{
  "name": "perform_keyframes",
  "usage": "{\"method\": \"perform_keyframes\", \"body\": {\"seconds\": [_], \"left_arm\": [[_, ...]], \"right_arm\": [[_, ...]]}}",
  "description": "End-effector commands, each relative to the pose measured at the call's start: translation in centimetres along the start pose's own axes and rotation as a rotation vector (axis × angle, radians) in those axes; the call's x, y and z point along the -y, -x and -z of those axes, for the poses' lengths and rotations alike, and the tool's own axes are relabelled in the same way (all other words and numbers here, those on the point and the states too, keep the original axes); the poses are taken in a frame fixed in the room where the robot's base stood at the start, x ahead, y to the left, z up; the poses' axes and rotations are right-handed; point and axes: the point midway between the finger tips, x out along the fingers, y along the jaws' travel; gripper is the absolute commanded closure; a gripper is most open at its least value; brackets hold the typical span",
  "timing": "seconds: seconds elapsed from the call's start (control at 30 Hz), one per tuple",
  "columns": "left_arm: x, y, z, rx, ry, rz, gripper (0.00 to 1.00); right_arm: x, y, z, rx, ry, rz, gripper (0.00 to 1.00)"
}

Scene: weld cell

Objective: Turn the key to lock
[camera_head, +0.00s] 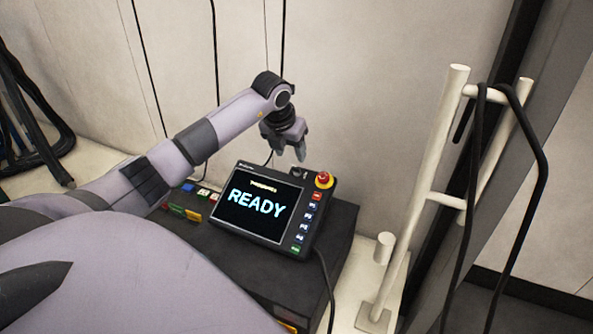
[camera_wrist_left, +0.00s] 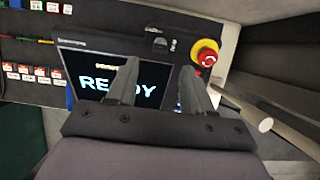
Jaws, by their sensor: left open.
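A teach pendant (camera_head: 249,247) with a screen reading READY lies on a dark box. A small key switch (camera_head: 297,173) sits at its top right, left of the red emergency-stop button (camera_head: 323,180). In the left wrist view, the key switch (camera_wrist_left: 160,43) shows as a small dark and silver part beyond the fingertips; its exact turn angle is too small to tell. My left gripper (camera_head: 288,154) is open and empty, above the pendant's top edge and apart from the key. In the left wrist view, its fingers (camera_wrist_left: 160,67) overlap the screen. My right gripper is not in view.
A white tubular rail (camera_head: 436,150) with black cables stands to the right. The dark box (camera_head: 334,262) carries the pendant and coloured labelled parts (camera_head: 188,210) to its left. A wall with hanging cables is behind.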

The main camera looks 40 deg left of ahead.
Motion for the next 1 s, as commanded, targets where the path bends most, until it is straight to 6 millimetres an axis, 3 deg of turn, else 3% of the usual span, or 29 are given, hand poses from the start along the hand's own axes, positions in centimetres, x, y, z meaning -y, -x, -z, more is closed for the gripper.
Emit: {"method": "perform_keyframes", "body": {"seconds": [0.4,0.83,1.0], "left_arm": [[0.1,-5.8,0.1,-0.002,0.000,0.001,0.49],[0.1,-6.7,0.0,0.000,-0.002,0.001,0.49],[0.1,-6.7,0.1,0.000,-0.002,0.001,1.00]], "right_arm": [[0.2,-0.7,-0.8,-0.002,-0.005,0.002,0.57],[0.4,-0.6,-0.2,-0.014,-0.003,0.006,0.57],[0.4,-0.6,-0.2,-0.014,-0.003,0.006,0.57]]}}
